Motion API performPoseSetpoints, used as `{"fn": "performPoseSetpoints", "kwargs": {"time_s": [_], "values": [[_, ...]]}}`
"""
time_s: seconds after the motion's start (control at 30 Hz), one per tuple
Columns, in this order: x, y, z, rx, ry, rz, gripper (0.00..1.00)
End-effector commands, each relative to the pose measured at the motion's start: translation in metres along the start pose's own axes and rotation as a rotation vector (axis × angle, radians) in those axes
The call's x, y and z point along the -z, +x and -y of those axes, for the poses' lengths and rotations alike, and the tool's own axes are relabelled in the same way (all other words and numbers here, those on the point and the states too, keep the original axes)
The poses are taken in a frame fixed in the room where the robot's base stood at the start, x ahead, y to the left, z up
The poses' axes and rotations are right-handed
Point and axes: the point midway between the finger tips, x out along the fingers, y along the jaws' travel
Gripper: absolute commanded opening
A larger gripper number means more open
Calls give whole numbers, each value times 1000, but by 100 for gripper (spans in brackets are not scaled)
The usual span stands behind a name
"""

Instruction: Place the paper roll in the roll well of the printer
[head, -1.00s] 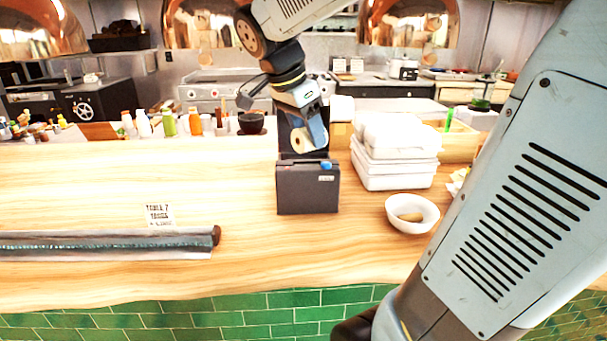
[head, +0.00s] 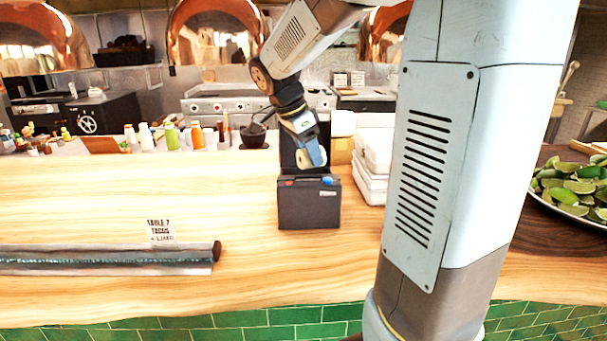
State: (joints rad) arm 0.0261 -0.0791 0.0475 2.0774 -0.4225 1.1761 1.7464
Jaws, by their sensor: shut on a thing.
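The printer (head: 309,204) is a dark grey box on the wooden counter, near the middle of the head view. Its lid (head: 289,156) stands up at the back. My gripper (head: 310,158) is over the printer, pointing down, shut on the white paper roll (head: 303,158). The roll is just above the printer's top, in front of the raised lid. The roll well is hidden behind the printer's front wall, so I cannot tell whether the roll touches it.
White stacked containers (head: 374,165) stand right of the printer, partly behind my arm. A plate of limes (head: 572,188) is at the right.

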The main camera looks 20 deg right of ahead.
Motion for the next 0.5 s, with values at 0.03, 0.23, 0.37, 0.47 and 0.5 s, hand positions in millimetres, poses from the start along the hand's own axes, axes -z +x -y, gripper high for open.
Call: {"fn": "performPoseSetpoints", "kwargs": {"time_s": [0.03,0.23,0.37,0.47,0.5], "values": [[-3,9,7,-4,-2,0,20],[-9,31,26,-2,-1,-1,20],[-10,36,30,0,0,-1,20],[-11,39,33,0,0,0,20],[-12,42,35,-1,0,0,20]]}}
